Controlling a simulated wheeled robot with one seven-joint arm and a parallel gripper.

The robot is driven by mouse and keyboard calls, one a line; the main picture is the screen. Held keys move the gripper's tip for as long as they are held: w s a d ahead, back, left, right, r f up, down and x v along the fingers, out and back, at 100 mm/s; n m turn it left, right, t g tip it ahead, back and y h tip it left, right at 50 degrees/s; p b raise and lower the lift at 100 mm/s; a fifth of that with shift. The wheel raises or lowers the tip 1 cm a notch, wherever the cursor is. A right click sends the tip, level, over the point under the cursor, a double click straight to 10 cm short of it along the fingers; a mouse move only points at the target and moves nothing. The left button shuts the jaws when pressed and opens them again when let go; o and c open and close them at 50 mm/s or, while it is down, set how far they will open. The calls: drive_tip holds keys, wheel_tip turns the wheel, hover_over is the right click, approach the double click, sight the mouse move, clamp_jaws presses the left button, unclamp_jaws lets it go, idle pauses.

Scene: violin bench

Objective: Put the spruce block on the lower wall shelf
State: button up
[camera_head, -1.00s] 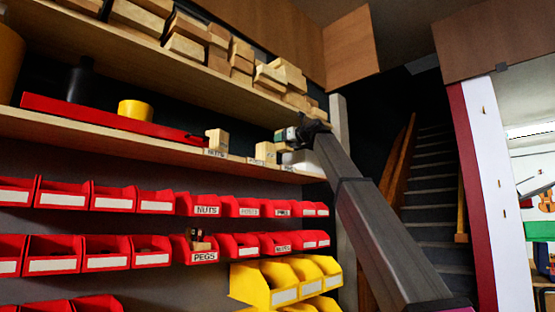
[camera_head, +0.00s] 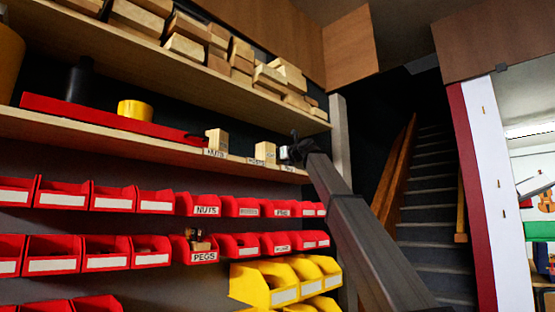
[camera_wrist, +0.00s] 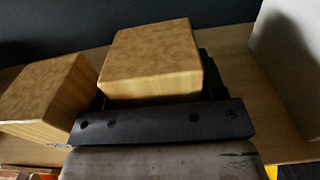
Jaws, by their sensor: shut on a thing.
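In the wrist view my gripper (camera_wrist: 155,98) is shut on a pale wooden block (camera_wrist: 150,58), the spruce block. The block sits just in front of the dark jaws, over or on the lower wall shelf (camera_wrist: 285,148); I cannot tell if it touches the board. In the head view my gripper (camera_head: 292,152) is at the right end of the lower shelf (camera_head: 150,141), and mostly hides the held block. A second wooden block (camera_wrist: 45,92) stands close on the left, apart from the held one; it shows in the head view (camera_head: 265,152).
Another block (camera_head: 217,140), a yellow roll (camera_head: 136,110) and a red bar (camera_head: 90,112) lie further left on the shelf. The upper shelf (camera_head: 200,72) holds stacked wood above. Red bins (camera_head: 207,205) hang below. A pale surface (camera_wrist: 288,62) rises at right in the wrist view.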

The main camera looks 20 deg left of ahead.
drive_tip(key=shift+f, duration=0.1)
drive_tip(key=o, duration=1)
drive_tip(key=v, duration=1.2)
